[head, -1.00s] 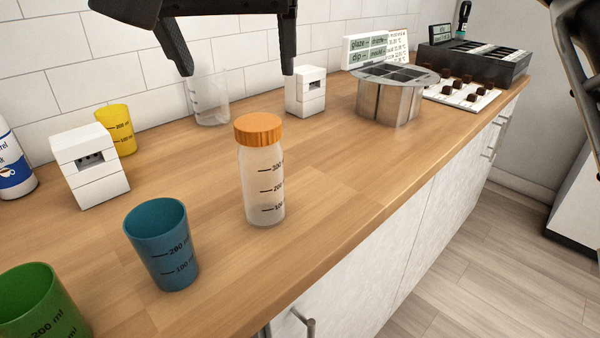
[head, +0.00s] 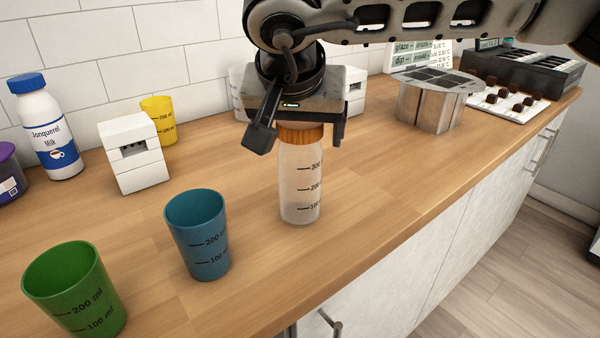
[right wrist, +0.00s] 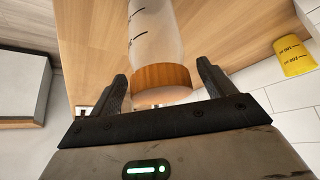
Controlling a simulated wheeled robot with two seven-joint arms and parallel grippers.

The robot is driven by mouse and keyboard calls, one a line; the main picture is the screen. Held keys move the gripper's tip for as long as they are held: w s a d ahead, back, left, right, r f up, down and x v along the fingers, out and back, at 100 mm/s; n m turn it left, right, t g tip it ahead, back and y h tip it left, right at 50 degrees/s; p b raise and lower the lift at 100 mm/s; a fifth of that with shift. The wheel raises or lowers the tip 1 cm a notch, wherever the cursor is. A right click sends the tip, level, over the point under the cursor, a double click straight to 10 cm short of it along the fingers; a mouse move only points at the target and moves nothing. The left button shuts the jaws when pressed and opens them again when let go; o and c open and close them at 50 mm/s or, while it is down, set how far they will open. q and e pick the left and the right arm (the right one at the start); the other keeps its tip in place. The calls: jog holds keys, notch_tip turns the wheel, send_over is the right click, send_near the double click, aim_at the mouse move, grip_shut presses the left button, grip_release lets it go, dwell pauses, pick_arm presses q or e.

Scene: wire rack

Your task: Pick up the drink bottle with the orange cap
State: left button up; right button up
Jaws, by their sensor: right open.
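The drink bottle (head: 300,185) is a clear, upright bottle with black measuring marks, standing on the wooden counter. Its orange cap (head: 300,134) is partly covered from above by my right gripper (head: 298,143). In the right wrist view the bottle (right wrist: 155,35) and its cap (right wrist: 161,84) show between the two fingers of the open gripper (right wrist: 162,82), with a gap on each side. I see no grip on the cap. My left gripper is not in view.
A blue cup (head: 197,235) and a green cup (head: 75,288) stand to the left. A milk bottle (head: 48,128), a white box (head: 135,152) and a yellow cup (head: 159,120) are behind them. A metal container (head: 432,100) stands right. The counter's front edge is close by.

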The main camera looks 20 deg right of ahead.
jog(key=shift+w+f, duration=0.15)
jog(key=shift+f, duration=0.05)
jog(key=c, duration=1.2)
jog(key=shift+r, duration=0.1)
